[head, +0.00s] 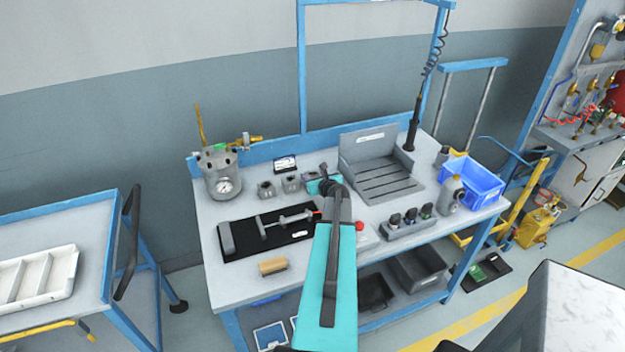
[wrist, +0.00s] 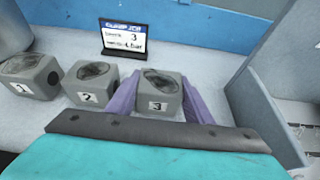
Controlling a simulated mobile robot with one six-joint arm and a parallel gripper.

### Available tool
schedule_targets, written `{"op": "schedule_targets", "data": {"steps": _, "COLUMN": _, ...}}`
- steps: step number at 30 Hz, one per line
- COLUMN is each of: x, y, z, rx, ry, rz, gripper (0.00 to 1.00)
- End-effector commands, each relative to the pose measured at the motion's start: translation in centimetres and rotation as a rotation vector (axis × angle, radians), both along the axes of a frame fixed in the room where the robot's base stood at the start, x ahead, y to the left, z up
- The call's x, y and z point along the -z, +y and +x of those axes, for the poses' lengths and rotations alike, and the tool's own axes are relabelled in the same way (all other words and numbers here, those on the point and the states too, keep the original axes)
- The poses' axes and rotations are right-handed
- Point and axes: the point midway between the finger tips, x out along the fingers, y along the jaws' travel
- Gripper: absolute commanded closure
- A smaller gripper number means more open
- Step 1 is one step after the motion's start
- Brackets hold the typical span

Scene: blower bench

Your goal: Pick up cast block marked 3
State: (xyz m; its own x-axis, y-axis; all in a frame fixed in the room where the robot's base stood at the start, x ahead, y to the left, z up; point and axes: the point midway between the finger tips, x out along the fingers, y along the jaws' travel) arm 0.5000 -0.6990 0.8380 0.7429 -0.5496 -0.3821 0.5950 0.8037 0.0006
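The cast block marked 3 (wrist: 158,95) is a grey cube-like block with a dark oval hollow in its top and a white number label in front. It stands upright on the bench in the wrist view. My gripper (wrist: 161,92) has its two purple fingers around this block, one on each side. I cannot tell whether they press on it or leave small gaps. In the head view my gripper (head: 313,178) reaches to the back of the bench, and my arm hides part of this spot. Similar blocks marked 2 (wrist: 93,84) and 1 (wrist: 32,76) stand to the left.
A small display card (wrist: 125,39) stands behind the blocks. A grey slotted fixture (head: 376,165) is close on the right, and a pressure pot (head: 221,174) stands at left. A black mat (head: 240,240) with a tool and a brown cylinder (head: 272,266) lie nearer the front.

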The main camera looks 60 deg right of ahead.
Motion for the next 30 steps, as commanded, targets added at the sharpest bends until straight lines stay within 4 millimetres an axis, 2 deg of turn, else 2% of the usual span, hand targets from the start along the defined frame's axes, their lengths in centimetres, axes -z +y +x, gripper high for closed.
{"op": "schedule_targets", "data": {"steps": 14, "x": -0.7, "y": 0.0, "z": 0.0, "rx": -0.001, "ry": 0.0, "rz": -0.002, "gripper": 0.86}}
{"op": "schedule_targets", "data": {"steps": 20, "x": -2.4, "y": 0.0, "z": 0.0, "rx": 0.0, "ry": -0.001, "rz": -0.002, "gripper": 0.86}}
{"op": "schedule_targets", "data": {"steps": 30, "x": -6.9, "y": 0.0, "z": 0.0, "rx": 0.0, "ry": -0.001, "rz": -0.004, "gripper": 0.86}}
